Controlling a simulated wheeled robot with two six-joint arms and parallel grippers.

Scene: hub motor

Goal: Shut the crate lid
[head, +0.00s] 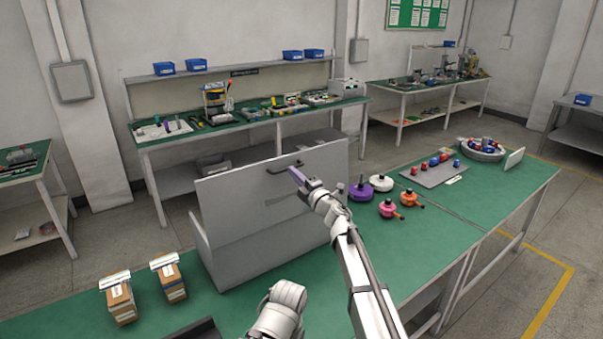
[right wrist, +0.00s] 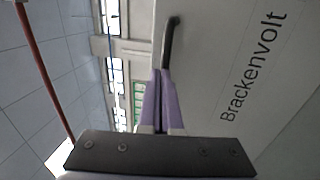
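The crate (head: 202,250) is a light grey box on the green bench, left of centre in the head view. Its lid (head: 265,215) is a large grey panel that stands up steeply, so the crate is open. A dark bar handle (head: 277,170) is near the lid's top edge; it also shows in the right wrist view (right wrist: 171,38). My right gripper (head: 294,174) has purple fingers (right wrist: 159,75) close together at one end of the handle, and they appear closed on it. The wrist view also shows "Brackenvolt" lettering on the grey panel. My left gripper is not visible.
Two small cartons (head: 119,299) (head: 168,278) stand left of the crate. Purple, white, pink and orange motor parts (head: 361,190) lie to its right, then a grey tray (head: 432,176) and a round bowl (head: 482,152). The bench's front right is clear.

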